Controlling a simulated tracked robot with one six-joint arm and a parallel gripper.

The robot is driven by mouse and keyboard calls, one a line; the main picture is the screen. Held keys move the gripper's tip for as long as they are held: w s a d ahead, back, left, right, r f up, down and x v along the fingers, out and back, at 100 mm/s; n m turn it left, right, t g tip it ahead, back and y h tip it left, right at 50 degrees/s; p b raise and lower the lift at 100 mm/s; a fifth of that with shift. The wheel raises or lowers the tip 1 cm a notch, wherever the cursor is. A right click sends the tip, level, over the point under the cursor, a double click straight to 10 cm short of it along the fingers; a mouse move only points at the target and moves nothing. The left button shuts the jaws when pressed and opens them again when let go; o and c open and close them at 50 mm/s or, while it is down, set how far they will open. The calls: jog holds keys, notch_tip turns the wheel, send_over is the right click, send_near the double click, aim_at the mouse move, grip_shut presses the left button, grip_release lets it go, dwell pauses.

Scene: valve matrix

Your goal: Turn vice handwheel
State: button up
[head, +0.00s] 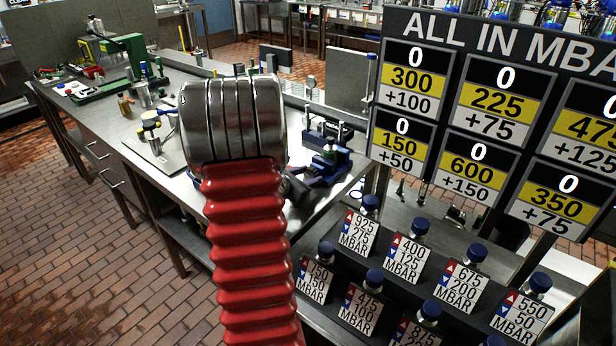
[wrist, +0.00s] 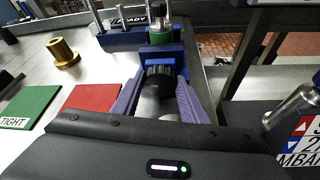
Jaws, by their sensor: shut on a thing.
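The blue vice (wrist: 158,52) stands ahead of my gripper in the wrist view, with a green round part (wrist: 160,34) at its top. Its black ribbed handwheel (wrist: 160,74) faces me. My gripper (wrist: 160,88) has its two purple fingers on either side of the handwheel and is shut on it. The grip's exact contact points are hard to see. In the head view the vice (head: 326,166) sits on the metal bench to the right of my arm. There my gripper is small and dark, partly hidden behind my red arm.
A green plate (wrist: 28,104) marked TIGHT, a red plate (wrist: 93,97) and a brass part (wrist: 63,53) lie left of the vice. A rack of blue-capped valves (head: 420,229) with pressure labels and a number board (head: 497,75) stand to the right.

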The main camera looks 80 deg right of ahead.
jog(key=o, duration=1)
jog(key=shift+o, duration=0.2)
jog(key=shift+a, duration=0.1)
jog(key=v, duration=1.3)
jog(key=shift+a, duration=0.3)
jog(key=shift+w+r, duration=0.15)
